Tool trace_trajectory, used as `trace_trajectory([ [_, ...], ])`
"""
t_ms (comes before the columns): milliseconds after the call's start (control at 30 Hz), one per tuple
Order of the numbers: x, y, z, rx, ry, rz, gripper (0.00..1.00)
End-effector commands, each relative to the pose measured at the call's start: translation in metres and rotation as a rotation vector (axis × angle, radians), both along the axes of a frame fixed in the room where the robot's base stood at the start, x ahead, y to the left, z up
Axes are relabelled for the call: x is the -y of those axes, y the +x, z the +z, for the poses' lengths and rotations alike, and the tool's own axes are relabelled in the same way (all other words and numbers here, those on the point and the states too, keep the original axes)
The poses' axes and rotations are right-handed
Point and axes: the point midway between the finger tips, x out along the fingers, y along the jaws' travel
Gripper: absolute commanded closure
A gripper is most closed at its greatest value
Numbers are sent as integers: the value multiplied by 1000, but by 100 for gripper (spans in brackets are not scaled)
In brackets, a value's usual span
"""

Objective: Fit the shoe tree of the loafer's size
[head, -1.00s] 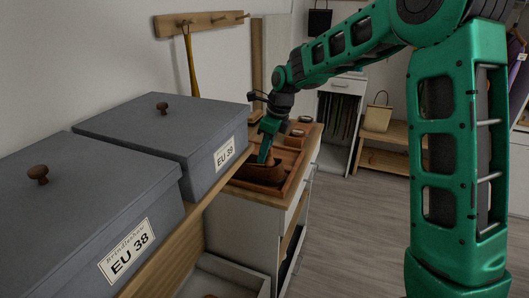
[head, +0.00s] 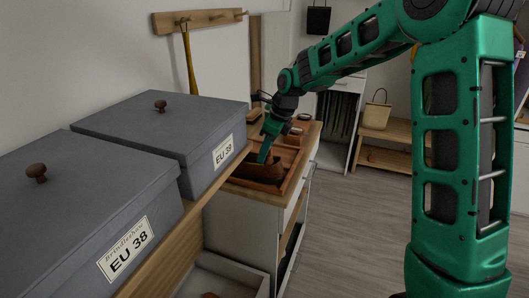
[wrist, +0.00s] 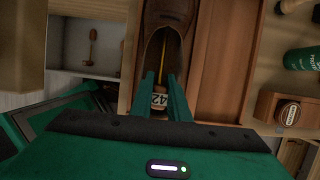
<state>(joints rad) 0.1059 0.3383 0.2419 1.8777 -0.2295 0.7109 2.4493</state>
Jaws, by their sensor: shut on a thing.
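The brown loafer (head: 258,173) lies in a wooden tray (head: 288,184) on the cabinet top. In the wrist view the loafer (wrist: 168,14) points away from me, its opening towards my gripper. My gripper (wrist: 163,98) is shut on the heel block of a shoe tree (wrist: 159,100), marked 42. The tree's thin yellow rod runs forward into the loafer's opening; its front end is hidden or too dark to see. In the head view my gripper (head: 264,156) is down at the loafer and hides part of it.
Grey lidded boxes marked EU 38 (head: 95,215) and apparently EU 39 (head: 170,130) stand at left. An open drawer (wrist: 70,65) holds another shoe tree (wrist: 91,48). The tray's right half is bare.

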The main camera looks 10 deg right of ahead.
Motion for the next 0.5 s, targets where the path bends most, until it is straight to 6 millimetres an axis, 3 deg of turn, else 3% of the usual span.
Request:
trace_trajectory([
  [167,-2,1,2,5,4,4,100],
  [200,-2,1,1,5,4,4,82],
  [300,-2,1,1,5,3,3,63],
  [500,0,0,0,1,1,1,63],
])
